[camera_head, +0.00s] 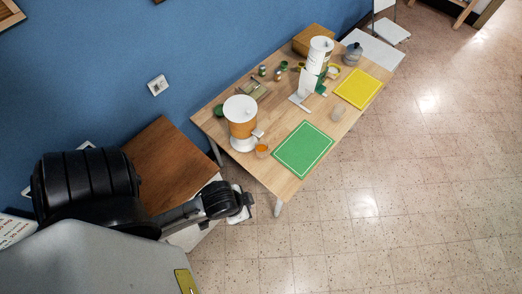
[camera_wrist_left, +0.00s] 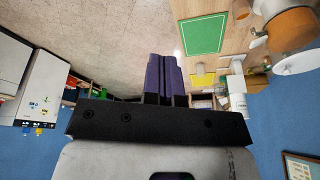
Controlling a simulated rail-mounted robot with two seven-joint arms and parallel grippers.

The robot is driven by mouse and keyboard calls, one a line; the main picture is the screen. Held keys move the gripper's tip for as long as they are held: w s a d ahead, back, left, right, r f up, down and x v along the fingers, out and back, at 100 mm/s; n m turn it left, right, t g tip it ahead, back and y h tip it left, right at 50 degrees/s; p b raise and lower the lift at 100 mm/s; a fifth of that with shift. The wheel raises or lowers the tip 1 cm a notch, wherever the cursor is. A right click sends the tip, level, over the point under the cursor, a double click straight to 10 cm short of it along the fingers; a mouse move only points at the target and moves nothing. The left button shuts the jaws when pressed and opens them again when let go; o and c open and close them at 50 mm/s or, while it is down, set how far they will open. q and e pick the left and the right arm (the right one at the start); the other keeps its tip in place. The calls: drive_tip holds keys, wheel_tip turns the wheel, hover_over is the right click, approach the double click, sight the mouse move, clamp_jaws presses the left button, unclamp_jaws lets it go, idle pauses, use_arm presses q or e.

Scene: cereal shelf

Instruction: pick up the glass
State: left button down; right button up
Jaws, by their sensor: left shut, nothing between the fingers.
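A small clear glass (camera_head: 337,114) stands on the wooden table (camera_head: 235,172), between the green mat and the yellow mat. A second small glass (camera_head: 262,151) with orange contents stands at the foot of a white and orange drink dispenser (camera_head: 240,121). My left gripper (camera_head: 247,203) is beyond the table's near end, apart from both glasses. In the left wrist view its dark fingers (camera_wrist_left: 160,75) are together with nothing between them. My right gripper is not in view.
A green mat (camera_head: 303,148) and a yellow mat (camera_head: 358,88) lie along the table's right side. A white cylindrical appliance (camera_head: 319,54), a brown box (camera_head: 313,39) and several small jars stand toward the far end. A brown cabinet top (camera_head: 165,165) is near my arm. Open floor lies to the right.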

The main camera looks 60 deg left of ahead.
use_arm(q)
unclamp_jaws()
idle(0.8)
